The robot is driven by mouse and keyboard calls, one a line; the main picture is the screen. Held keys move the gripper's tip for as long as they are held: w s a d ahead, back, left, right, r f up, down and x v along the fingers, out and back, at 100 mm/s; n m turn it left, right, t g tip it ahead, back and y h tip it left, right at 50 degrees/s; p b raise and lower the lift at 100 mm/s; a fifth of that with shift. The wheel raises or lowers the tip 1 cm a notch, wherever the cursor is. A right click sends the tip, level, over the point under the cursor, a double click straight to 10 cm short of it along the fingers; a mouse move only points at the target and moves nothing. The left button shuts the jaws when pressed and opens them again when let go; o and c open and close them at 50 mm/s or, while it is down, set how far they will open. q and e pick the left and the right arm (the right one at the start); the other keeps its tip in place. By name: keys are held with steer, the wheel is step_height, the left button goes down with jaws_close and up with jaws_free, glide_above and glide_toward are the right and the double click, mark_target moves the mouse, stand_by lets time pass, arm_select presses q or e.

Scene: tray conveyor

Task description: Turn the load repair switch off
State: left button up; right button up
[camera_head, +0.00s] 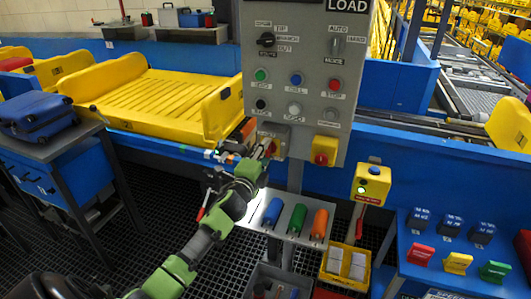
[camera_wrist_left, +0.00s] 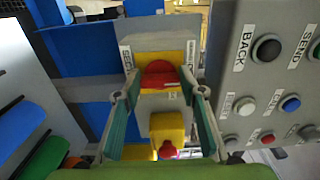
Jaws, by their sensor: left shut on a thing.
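The grey control panel (camera_head: 300,60) headed LOAD stands at centre in the head view. At its lower left is a red switch knob (camera_head: 272,147), partly hidden by my left gripper (camera_head: 263,151). In the left wrist view the red knob (camera_wrist_left: 160,75) sits on a yellow plate between the fingertips of my left gripper (camera_wrist_left: 160,93), which is shut on it. The labels beside it are cut off or too small to read fully. A second red knob on a yellow block (camera_head: 325,150) is to its right, apart from the gripper. My right gripper is not in view.
Buttons and two rotary selectors fill the panel above. A yellow button box (camera_head: 372,185) stands to the right. A shelf (camera_head: 280,228) with blue, green and orange cylinders is below.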

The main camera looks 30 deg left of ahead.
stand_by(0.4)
arm_select(q)
steer(key=o, duration=1.1)
steer(key=shift+s, duration=0.1)
steer(key=v, duration=1.1)
steer(key=shift+s+d, duration=0.2)
steer(key=shift+s, duration=0.2)
steer(key=shift+f, duration=0.1)
